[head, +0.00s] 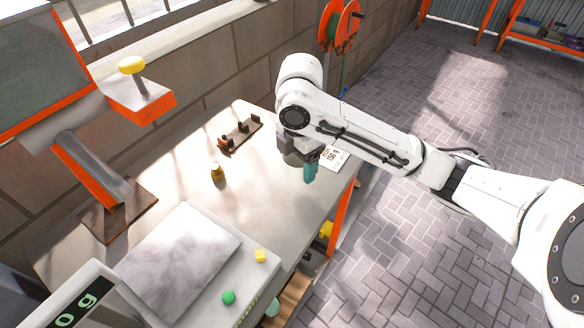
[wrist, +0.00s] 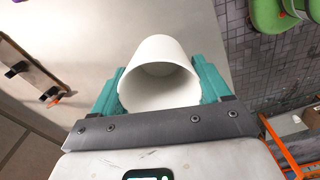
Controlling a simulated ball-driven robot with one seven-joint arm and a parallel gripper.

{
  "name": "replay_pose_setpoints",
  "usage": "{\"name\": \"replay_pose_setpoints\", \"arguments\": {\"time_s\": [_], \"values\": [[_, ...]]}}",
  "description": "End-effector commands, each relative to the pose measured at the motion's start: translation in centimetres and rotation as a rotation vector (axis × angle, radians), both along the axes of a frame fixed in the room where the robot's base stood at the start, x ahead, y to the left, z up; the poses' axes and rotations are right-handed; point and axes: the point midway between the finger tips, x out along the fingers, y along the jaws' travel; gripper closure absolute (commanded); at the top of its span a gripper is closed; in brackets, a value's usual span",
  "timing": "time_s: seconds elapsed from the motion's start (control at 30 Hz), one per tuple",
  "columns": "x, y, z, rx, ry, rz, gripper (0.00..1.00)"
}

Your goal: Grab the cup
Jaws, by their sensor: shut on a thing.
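A white cup (wrist: 165,52) sits between the two teal fingers of my gripper (wrist: 158,72) in the wrist view. The fingers press on it from both sides, and its open mouth faces the camera. In the head view my gripper (head: 309,170) is over the right part of the table, near its edge. I cannot tell whether the cup still touches the table.
The grey table (head: 275,215) also bears a dark wooden rack (head: 240,134), a small brown-yellow weight (head: 217,172) and a scale (head: 185,255) at the front.

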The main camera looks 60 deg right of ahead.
Motion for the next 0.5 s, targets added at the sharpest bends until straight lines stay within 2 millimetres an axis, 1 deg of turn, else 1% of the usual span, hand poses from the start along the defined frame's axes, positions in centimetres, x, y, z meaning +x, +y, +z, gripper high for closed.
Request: {"name": "replay_pose_setpoints", "arguments": {"time_s": [0.03, 0.13, 0.4, 0.43, 0.5], "values": [[-0.9, -0.2, 1.7, -0.01, -0.002, 0.001, 0.52], [-2.7, 0.3, 3.7, -0.01, -0.001, 0.001, 0.52], [-9.3, 1.9, 6.4, -0.006, 0.0, 0.0, 0.52], [-9.9, 2.1, 6.8, -0.005, 0.001, -0.001, 0.52], [-10.1, 2.2, 7.4, 0.0, 0.005, -0.004, 0.52]]}}
